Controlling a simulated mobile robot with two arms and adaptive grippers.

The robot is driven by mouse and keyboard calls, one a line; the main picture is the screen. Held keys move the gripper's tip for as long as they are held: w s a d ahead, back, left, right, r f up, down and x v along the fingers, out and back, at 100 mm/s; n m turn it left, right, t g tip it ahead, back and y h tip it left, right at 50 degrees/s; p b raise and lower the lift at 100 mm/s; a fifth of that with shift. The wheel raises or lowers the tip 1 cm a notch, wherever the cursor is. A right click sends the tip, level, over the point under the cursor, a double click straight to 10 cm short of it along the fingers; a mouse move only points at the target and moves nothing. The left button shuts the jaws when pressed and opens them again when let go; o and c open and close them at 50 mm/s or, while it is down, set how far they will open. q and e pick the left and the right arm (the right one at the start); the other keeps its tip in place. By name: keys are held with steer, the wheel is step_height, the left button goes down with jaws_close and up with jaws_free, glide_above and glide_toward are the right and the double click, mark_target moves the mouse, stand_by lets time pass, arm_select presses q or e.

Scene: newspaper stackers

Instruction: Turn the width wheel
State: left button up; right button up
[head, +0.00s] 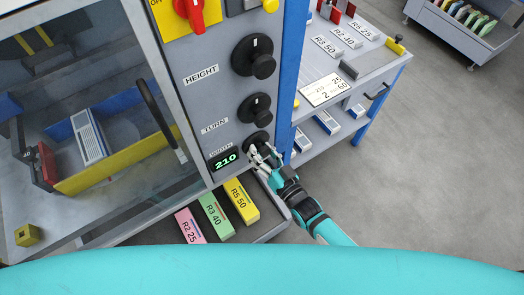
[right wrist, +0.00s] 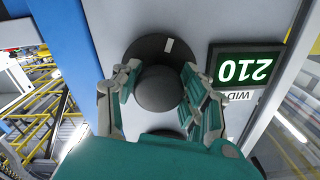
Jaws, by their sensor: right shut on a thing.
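The width wheel (head: 256,140) is the lowest of the black wheels on the grey panel, partly hidden behind my gripper in the head view. In the right wrist view the wheel (right wrist: 152,46) shows a white mark near its upper right and a round black knob. My right gripper (head: 264,157) is at the wheel, its fingers on both sides of the knob and shut on it; the fingers also show in the right wrist view (right wrist: 160,95). The width display (head: 226,160) reads 210 and appears upside down in the right wrist view (right wrist: 244,70). My left gripper is not in view.
Above are the TURN wheel (head: 254,108) and HEIGHT wheel (head: 254,56), and a red switch (head: 190,12). A blue post (head: 290,70) stands close right of the wheels. Pink, green and yellow labelled blocks (head: 240,200) lie below the panel. Open floor lies to the right.

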steer(key=shift+s+f, duration=0.15)
steer(key=shift+f, duration=0.15)
steer(key=o, duration=0.9)
steer(key=shift+o, duration=1.4)
steer(key=shift+r, duration=0.2)
steer(key=shift+d, duration=0.1)
steer(key=v, duration=1.2)
